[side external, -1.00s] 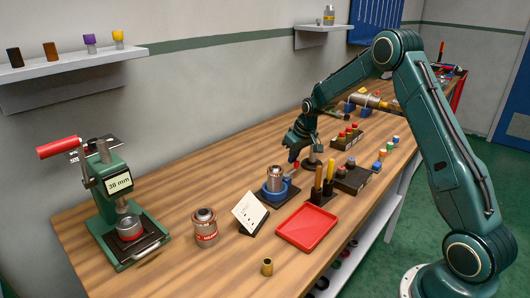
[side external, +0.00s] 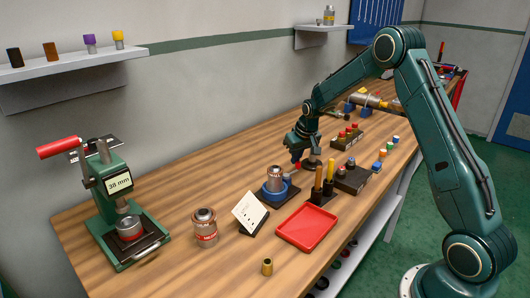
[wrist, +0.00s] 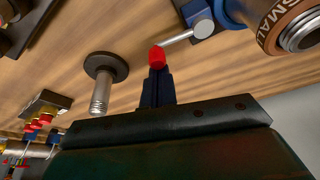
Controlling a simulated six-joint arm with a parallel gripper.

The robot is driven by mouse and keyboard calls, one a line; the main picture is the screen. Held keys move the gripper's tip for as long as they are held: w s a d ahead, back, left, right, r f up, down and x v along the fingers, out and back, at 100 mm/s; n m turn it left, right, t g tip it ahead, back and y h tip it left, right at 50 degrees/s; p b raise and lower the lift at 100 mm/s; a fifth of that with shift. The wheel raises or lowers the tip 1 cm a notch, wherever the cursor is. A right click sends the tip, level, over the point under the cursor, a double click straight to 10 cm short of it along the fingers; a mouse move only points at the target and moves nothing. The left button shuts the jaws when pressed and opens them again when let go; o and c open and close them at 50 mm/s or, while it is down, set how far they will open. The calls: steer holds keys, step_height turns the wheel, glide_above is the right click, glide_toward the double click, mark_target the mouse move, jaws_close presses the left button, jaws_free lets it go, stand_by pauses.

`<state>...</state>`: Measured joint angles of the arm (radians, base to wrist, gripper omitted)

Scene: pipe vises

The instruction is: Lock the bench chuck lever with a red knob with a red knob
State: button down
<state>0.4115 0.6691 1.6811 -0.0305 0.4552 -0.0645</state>
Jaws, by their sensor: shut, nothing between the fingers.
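The bench chuck (side external: 273,193) is a blue ring on a dark base, with a metal pipe piece (side external: 275,177) upright in it. Its lever (wrist: 178,39) is a thin silver rod that ends in a red knob (wrist: 157,57); the knob also shows in the side view (side external: 298,166). My gripper (wrist: 157,75) is shut, its dark blue fingers right at the knob. They seem to touch its near side, not grip around it. In the side view my gripper (side external: 295,159) is just above and beside the knob; contact is too small to tell there.
A round-footed metal post (wrist: 101,92) stands close to my gripper. A card stand (side external: 250,212), a can (side external: 204,229) and a green press (side external: 115,195) stand to the left.

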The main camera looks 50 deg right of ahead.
steer(key=s+m, duration=0.1)
steer(key=m+h, duration=0.1)
steer(key=m, duration=0.1)
steer(key=shift+s+a, duration=0.1)
steer(key=shift+s, duration=0.3)
steer(key=s+m, duration=0.1)
steer(key=m, duration=0.1)
steer(key=m+g, duration=0.1)
steer(key=shift+s+a+m+h, duration=0.3)
steer(key=shift+s+m+h, duration=0.1)
steer(key=m, duration=0.1)
steer(key=s+a+m+g, duration=0.1)
steer(key=m, duration=0.2)
steer(key=shift+s+a+h, duration=0.2)
steer(key=shift+s+h, duration=0.1)
steer(key=m, duration=0.1)
steer(key=m+g, duration=0.1)
steer(key=a+m, duration=0.1)
steer(key=shift+s+g, duration=0.3)
steer(key=shift+s+a+m, duration=0.2)
steer(key=shift+m, duration=0.2)
steer(key=shift+a, duration=0.1)
